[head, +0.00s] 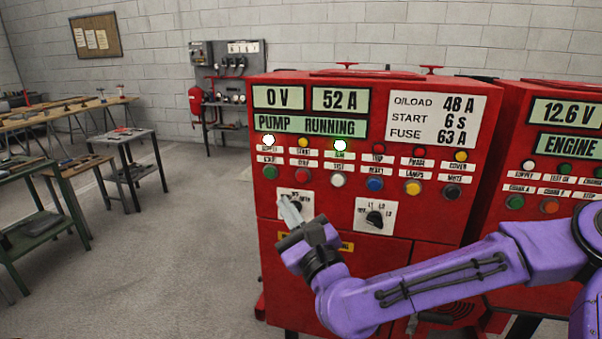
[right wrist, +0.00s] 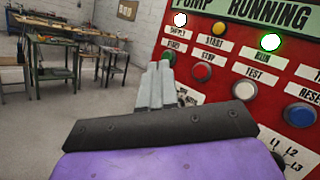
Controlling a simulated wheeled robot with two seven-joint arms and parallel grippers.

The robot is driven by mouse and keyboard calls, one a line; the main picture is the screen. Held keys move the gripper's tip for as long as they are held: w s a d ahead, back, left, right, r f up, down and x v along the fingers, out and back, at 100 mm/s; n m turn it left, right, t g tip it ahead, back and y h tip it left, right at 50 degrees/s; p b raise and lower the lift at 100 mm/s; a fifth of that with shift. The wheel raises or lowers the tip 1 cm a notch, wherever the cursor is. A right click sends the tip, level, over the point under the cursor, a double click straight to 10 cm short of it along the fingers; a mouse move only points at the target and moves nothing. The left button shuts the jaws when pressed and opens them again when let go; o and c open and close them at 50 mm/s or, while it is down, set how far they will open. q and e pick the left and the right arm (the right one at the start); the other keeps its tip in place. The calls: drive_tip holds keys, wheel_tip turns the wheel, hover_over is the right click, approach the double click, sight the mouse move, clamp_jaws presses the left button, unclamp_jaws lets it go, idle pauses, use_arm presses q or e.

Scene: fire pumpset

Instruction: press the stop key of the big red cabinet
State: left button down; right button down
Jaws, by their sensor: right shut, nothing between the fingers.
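The big red cabinet (head: 340,228) stands in the middle of the head view, with a display reading PUMP RUNNING. Its red stop key (head: 299,173) sits in the key row, between a green key (head: 270,172) and a white test key (head: 338,180). The stop key also shows in the right wrist view (right wrist: 202,72), uncovered, to the right of the fingertips. My right gripper (head: 289,207) is shut and empty, its fingertips below the stop key in the head view. It also shows in the right wrist view (right wrist: 166,62). The gap to the panel cannot be told. My left gripper is not in view.
Two rotary switches (head: 375,218) sit below the keys, one partly hidden by my gripper. A second red cabinet (head: 500,130) adjoins on the right. Workbenches (head: 60,120) stand at the left, with open floor (head: 190,230) between.

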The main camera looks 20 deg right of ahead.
sight(303, 177)
drive_tip(key=shift+r, duration=0.15)
drive_tip(key=w+d, duration=0.1)
drive_tip(key=w, duration=0.1)
drive_tip(key=w+d+p, duration=0.1)
drive_tip(key=w+d, duration=0.1)
drive_tip(key=w, duration=0.1)
drive_tip(key=w+d, duration=0.2)
drive_tip(key=shift+w, duration=0.2)
idle(2.1)
drive_tip(key=shift+w+d, duration=0.25)
drive_tip(key=shift+w, duration=0.05)
